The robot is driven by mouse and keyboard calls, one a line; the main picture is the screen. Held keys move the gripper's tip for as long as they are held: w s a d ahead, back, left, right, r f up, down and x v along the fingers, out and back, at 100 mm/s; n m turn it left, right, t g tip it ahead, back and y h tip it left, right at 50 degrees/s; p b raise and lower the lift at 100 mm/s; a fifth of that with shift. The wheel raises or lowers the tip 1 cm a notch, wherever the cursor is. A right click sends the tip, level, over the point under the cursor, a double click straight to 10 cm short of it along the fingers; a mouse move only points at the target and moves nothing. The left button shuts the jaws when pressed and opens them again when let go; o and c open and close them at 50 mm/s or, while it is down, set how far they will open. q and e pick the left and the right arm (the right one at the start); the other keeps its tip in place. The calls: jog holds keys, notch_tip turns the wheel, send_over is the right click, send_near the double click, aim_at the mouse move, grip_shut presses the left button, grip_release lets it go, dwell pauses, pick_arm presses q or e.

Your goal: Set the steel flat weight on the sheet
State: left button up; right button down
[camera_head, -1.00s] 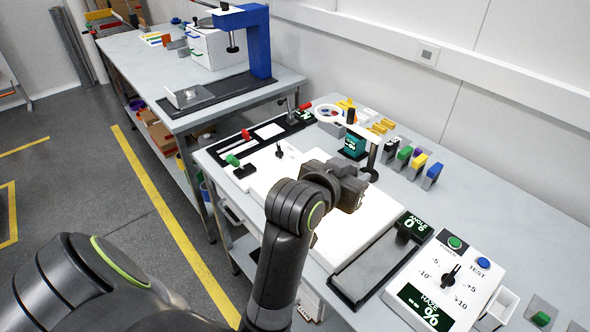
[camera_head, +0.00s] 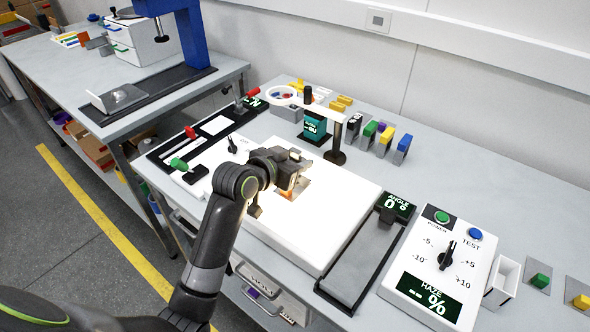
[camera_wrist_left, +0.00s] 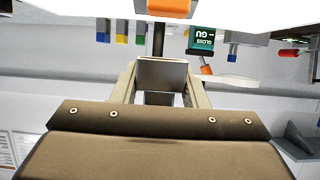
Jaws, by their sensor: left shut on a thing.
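My left gripper (camera_head: 290,182) is over the back middle part of the bright white light panel (camera_head: 335,210). In the left wrist view it is shut on the steel flat weight (camera_wrist_left: 160,73), a grey block between the two fingers. In the head view the gripper mostly hides the weight. An amber patch, which looks like the sheet (camera_head: 293,190), shows on the panel just beside and under the gripper; most of it is hidden. An orange piece of it seems to show at the top of the wrist view (camera_wrist_left: 170,9). My right gripper is not in view.
A dark post with a white arm (camera_head: 336,156) stands behind the panel, near the teal gloss meter (camera_head: 314,127). Several coloured blocks (camera_head: 384,140) stand at the back. A haze control box (camera_head: 440,265) and a dark-edged tray (camera_head: 355,265) are at the right.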

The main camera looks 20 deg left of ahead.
pick_arm(q)
notch_tip(320, 180, down, 2)
jog(key=shift+f, duration=0.35)
jog(key=shift+s+f, duration=0.1)
jog(key=shift+f, duration=0.4)
jog(key=o, duration=1.2)
jog(key=shift+s+f, duration=0.1)
jog(key=shift+f, duration=0.15)
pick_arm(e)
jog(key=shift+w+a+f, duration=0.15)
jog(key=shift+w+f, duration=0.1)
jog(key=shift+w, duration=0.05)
pick_arm(q)
jog(key=shift+r, duration=0.75)
jog(key=v, duration=1.1)
jog(key=shift+s+a+r, duration=0.15)
jog(key=shift+s+r, duration=0.15)
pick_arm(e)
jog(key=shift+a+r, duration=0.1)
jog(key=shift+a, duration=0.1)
